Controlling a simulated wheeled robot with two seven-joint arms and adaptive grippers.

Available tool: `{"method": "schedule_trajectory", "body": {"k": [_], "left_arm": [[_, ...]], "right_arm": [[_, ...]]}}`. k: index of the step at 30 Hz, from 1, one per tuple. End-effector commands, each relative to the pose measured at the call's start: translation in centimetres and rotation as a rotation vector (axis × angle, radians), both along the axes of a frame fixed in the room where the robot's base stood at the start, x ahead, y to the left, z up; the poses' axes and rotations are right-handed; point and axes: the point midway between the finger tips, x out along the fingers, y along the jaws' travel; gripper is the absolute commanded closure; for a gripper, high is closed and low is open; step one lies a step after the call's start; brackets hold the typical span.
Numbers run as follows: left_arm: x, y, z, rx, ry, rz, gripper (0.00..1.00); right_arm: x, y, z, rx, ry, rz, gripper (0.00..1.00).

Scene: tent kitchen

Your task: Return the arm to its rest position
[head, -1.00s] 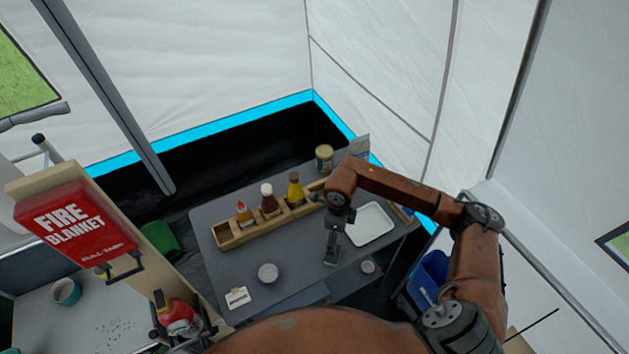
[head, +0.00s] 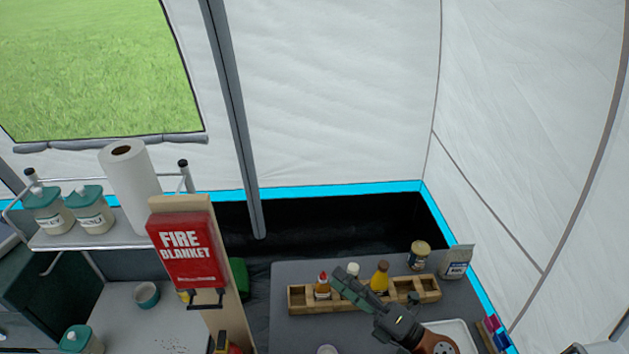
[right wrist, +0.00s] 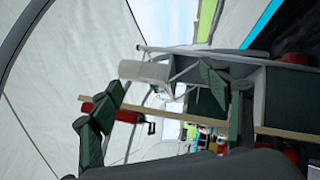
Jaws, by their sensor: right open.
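My right gripper (head: 350,285) is dark and sits at the end of a rust-brown arm that comes in from the bottom right of the head view. It overlaps the wooden condiment rack in the picture. In the right wrist view, the two fingers (right wrist: 163,88) are spread wide with nothing between them. My left gripper does not show in either view.
A grey table (head: 275,335) carries the wooden rack (head: 298,302) with bottles, a jar (head: 419,255), a bag (head: 456,262) and a white tray (head: 462,330). A red fire blanket box (head: 187,250) hangs on a panel. A paper towel roll (head: 130,185) stands on the left shelf.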

Motion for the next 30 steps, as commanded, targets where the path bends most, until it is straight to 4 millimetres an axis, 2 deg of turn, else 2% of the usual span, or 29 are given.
{"method": "schedule_trajectory", "body": {"k": [1,2,3,5,6,8,10,12,14,15,18,21,24,30], "left_arm": [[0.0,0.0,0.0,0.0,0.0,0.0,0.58],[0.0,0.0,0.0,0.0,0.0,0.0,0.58],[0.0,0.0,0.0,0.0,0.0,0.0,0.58],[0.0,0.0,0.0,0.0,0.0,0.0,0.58],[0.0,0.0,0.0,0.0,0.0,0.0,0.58],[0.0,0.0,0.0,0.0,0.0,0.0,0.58],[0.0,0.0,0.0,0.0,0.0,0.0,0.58],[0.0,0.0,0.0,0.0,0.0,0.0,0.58],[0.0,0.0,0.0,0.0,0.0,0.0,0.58],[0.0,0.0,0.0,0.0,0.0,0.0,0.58],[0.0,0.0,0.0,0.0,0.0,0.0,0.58],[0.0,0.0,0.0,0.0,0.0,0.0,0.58],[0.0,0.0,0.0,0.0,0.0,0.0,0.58],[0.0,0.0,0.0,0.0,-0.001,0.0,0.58]], "right_arm": [[1.3,-2.7,0.9,0.127,0.067,-0.096,0.29],[2.2,-4.6,1.2,0.202,0.111,-0.156,0.29],[3.2,-7.3,1.1,0.298,0.172,-0.239,0.29],[4.5,-11.5,0.2,0.432,0.267,-0.362,0.29],[5.0,-14.2,-0.9,0.512,0.334,-0.44,0.29],[5.3,-17.9,-3.1,0.62,0.434,-0.554,0.29],[5.1,-21.9,-6.4,0.734,0.554,-0.681,0.29],[4.0,-25.2,-10.2,0.834,0.678,-0.802,0.29],[2.6,-27.6,-13.6,0.91,0.784,-0.901,0.29],[1.4,-28.9,-16.0,0.954,0.858,-0.966,0.29],[-2.4,-31.1,-21.8,1.051,1.044,-1.119,0.29],[-6.7,-32.0,-26.7,1.12,1.222,-1.25,0.29],[-10.6,-32.0,-30.1,1.16,1.365,-1.347,0.29],[-16.9,-31.0,-34.4,1.198,1.589,-1.48,0.29]]}}
